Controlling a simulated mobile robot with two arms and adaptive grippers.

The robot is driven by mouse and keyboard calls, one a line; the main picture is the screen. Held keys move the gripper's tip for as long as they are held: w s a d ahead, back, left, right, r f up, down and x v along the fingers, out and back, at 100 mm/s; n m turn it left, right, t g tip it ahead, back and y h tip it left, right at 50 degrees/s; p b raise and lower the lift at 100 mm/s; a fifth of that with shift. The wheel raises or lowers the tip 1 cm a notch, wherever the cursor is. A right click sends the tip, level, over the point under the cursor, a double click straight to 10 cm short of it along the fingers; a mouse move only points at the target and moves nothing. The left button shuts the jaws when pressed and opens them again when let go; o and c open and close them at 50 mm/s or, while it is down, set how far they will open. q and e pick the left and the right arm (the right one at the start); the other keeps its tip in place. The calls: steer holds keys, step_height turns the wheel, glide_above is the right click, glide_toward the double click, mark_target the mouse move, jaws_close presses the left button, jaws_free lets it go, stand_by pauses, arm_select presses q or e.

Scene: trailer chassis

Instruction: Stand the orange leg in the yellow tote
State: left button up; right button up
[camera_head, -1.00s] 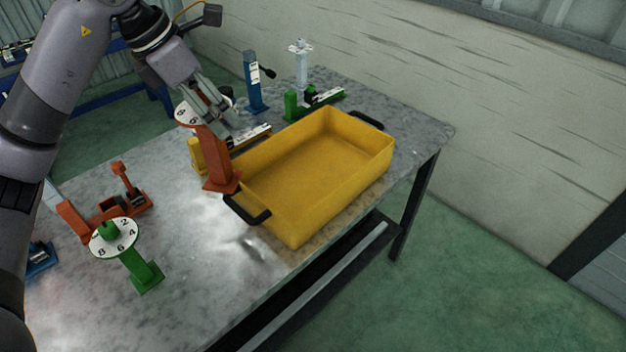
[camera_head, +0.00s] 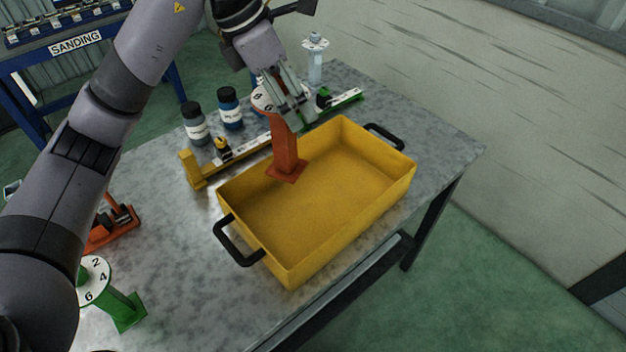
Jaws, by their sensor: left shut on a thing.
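The orange leg (camera_head: 286,150) hangs upright from my left gripper (camera_head: 283,98). It has a white numbered disc at its top and a flat orange foot at its lower end. My left gripper is shut on it near the disc. The yellow tote (camera_head: 388,198) stands on the table with a black handle at each short end. The foot of the leg shows over the far left part of the tote. I cannot tell whether it touches the tote's floor. The tote looks empty otherwise. My right gripper is not in view.
A yellow clamp (camera_head: 194,169) lies along the tote's far side, with a green clamp (camera_head: 345,101) beyond. Two dark bottles (camera_head: 230,108) and a pale leg (camera_head: 315,62) stand behind. A green leg (camera_head: 123,309) and an orange clamp (camera_head: 113,224) are at left.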

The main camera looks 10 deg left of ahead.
arm_select(q)
steer(key=p, duration=0.2)
glide_above(294, 167)
steer(key=f, duration=0.8)
steer(key=shift+a+f, duration=0.2)
steer(key=shift+a, duration=0.05)
step_height(294, 167, down, 4)
steer(key=shift+w+f+p, duration=0.1)
steer(key=shift+w+p, duration=0.05)
steer(key=shift+p, duration=0.25)
steer(key=shift+w+f, duration=0.15)
steer(key=shift+f, duration=1.3)
step_height(294, 167, down, 3)
steer(key=shift+f+p, duration=0.2)
steer(key=shift+p, duration=0.15)
steer(key=o, duration=1.9)
steer(key=shift+r, duration=0.1)
steer(key=shift+o, duration=0.2)
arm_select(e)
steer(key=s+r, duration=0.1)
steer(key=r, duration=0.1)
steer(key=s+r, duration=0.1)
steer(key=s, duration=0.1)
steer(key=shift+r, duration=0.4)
